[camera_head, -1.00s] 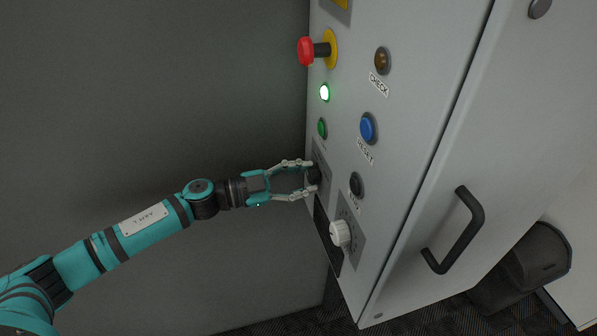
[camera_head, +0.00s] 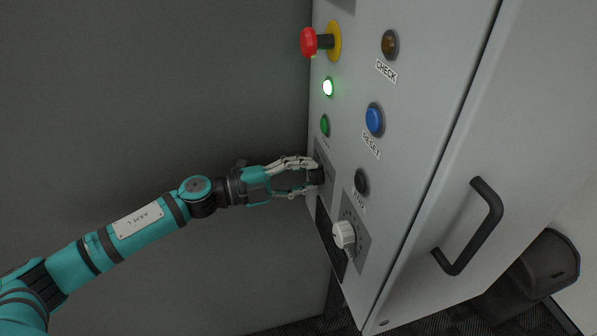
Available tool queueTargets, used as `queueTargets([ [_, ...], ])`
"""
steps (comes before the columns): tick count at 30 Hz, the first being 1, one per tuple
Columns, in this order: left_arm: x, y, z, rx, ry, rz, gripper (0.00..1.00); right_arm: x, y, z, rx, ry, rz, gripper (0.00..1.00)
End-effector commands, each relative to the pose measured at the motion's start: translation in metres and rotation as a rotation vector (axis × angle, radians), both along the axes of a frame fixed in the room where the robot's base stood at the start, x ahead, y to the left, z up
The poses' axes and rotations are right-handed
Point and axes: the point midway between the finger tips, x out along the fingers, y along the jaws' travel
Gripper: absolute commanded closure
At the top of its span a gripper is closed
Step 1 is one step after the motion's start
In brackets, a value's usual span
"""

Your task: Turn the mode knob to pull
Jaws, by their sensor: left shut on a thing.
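The mode knob (camera_head: 317,175) is a dark knob on a grey plate low on the left part of the cabinet's panel. My left gripper (camera_head: 314,174) reaches it from the left and is shut on it; the fingers lie on either side and hide part of it. The knob's pointer and the mode labels are too small and covered to read. My right gripper is not in view.
The panel (camera_head: 415,110) also carries a red emergency button (camera_head: 309,42), a lit green lamp (camera_head: 328,87), a green button (camera_head: 325,125), a blue RESET button (camera_head: 374,119), a black END button (camera_head: 361,182) and a white dial (camera_head: 343,234). A black handle (camera_head: 480,233) sticks out at the right.

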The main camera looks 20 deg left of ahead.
Motion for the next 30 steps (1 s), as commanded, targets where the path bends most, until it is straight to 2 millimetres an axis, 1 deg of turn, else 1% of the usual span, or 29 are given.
queueTargets([
  [6, 0.0003, 0.0000, 0.0015, 0.019, -0.032, 0.000, 0.98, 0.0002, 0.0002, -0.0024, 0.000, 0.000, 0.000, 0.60],
  [17, -0.0010, -0.0010, -0.0005, 0.024, -0.032, -0.004, 0.98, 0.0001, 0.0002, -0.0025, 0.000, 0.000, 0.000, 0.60],
  [18, -0.0010, -0.0011, -0.0008, 0.024, -0.032, -0.004, 0.65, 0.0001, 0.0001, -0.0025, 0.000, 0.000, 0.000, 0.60],
  [21, -0.0012, -0.0012, -0.0013, 0.024, -0.031, -0.004, 0.52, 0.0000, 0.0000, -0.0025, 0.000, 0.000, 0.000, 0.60],
  [23, -0.0013, -0.0011, -0.0014, 0.024, -0.031, -0.004, 0.44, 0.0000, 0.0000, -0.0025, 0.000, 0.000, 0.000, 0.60],
  [24, -0.0012, -0.0011, -0.0014, 0.024, -0.031, -0.004, 0.43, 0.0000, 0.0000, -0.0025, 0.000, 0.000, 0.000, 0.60],
  [30, -0.0012, -0.0010, -0.0015, 0.024, -0.031, -0.004, 0.43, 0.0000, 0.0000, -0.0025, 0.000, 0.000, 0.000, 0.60],
])
